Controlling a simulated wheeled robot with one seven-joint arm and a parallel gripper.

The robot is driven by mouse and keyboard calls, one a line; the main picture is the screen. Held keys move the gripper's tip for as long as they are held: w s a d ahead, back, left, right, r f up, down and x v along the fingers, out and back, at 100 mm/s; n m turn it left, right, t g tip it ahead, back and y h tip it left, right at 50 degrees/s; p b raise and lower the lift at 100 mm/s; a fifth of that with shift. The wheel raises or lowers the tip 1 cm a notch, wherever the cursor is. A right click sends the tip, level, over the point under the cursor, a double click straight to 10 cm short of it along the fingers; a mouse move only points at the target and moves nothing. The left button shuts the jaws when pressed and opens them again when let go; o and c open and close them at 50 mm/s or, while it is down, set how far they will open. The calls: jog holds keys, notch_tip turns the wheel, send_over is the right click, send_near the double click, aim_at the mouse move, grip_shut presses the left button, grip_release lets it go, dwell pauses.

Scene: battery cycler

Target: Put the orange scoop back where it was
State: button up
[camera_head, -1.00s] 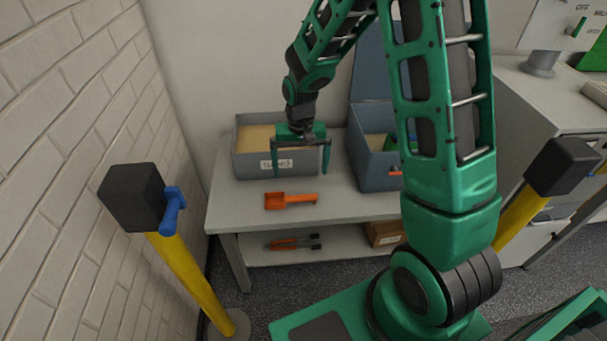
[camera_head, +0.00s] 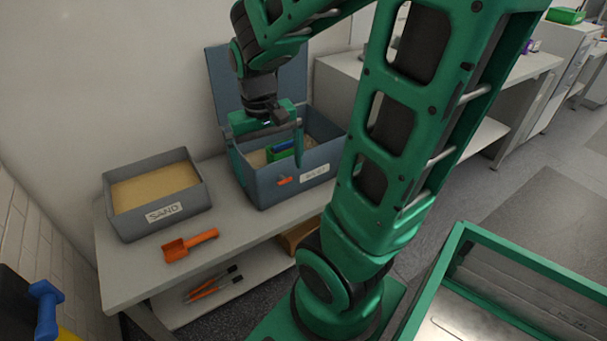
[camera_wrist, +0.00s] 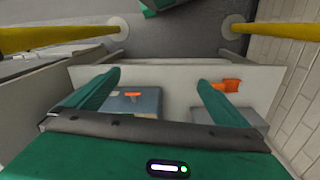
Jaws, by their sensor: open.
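The orange scoop (camera_head: 190,244) lies on the light grey table (camera_head: 128,272), in front of the open sand box (camera_head: 161,213). In the wrist view the scoop (camera_wrist: 227,86) shows beside the right finger, apart from it. My gripper (camera_head: 268,152) is open and empty; in the head view it appears in front of the lidded grey-blue bin (camera_head: 270,194), right of the scoop. The wrist view shows both fingers of my gripper (camera_wrist: 160,80) spread with nothing between them.
Orange-and-black tools (camera_head: 212,283) lie on the lower shelf. Yellow posts (camera_wrist: 60,36) stand before the table.

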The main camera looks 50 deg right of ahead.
jog(key=s+r, duration=0.2)
jog(key=s, duration=0.8)
jog(key=shift+s+d+r+m+y, duration=0.15)
jog(key=shift+s+d+m+y, duration=0.15)
jog(key=shift+m+y, duration=0.1)
jog(key=shift+w+f, duration=0.25)
jog(key=shift+w, duration=0.4)
